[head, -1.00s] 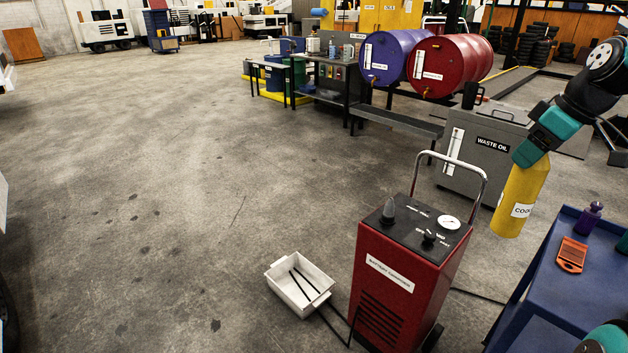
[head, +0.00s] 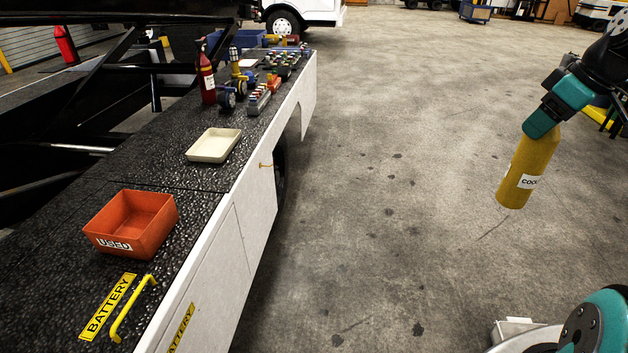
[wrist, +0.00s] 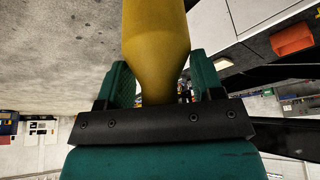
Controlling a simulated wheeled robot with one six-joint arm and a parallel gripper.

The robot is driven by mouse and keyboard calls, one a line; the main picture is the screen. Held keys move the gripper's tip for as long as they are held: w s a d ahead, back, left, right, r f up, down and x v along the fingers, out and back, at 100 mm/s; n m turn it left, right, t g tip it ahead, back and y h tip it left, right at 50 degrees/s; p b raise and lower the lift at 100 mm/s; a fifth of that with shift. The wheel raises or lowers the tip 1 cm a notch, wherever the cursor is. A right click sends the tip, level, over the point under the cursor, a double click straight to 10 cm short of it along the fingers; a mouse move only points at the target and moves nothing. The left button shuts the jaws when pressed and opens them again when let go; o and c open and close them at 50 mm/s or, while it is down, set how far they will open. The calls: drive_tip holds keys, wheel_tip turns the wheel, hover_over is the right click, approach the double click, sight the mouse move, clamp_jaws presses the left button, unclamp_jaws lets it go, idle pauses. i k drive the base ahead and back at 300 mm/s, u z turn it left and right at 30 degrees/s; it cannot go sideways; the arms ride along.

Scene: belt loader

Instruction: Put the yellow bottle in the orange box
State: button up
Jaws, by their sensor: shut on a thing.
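The yellow bottle (head: 526,170) hangs from my gripper (head: 540,128) at the right of the head view, clear of the floor. It has a white label, partly readable. In the wrist view the bottle (wrist: 155,40) sits between the two green fingers of my gripper (wrist: 155,85), which are shut on its narrow neck end. The orange box (head: 130,224), marked "USED", stands open on the black textured deck at the left of the head view. It looks empty. It also shows in the wrist view (wrist: 291,39) at the upper right. The bottle is well to the right of the box.
The dark deck (head: 165,172) also carries a cream tray (head: 214,145), a red extinguisher (head: 206,80) and several small fittings. A yellow handle (head: 132,308) rises near the box. Open concrete floor (head: 370,190) lies between the deck and the bottle.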

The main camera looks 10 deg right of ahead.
sight(135, 223)
drive_tip(key=u, duration=0.95)
drive_tip(key=i, duration=1.2)
drive_tip(key=u, duration=1.15)
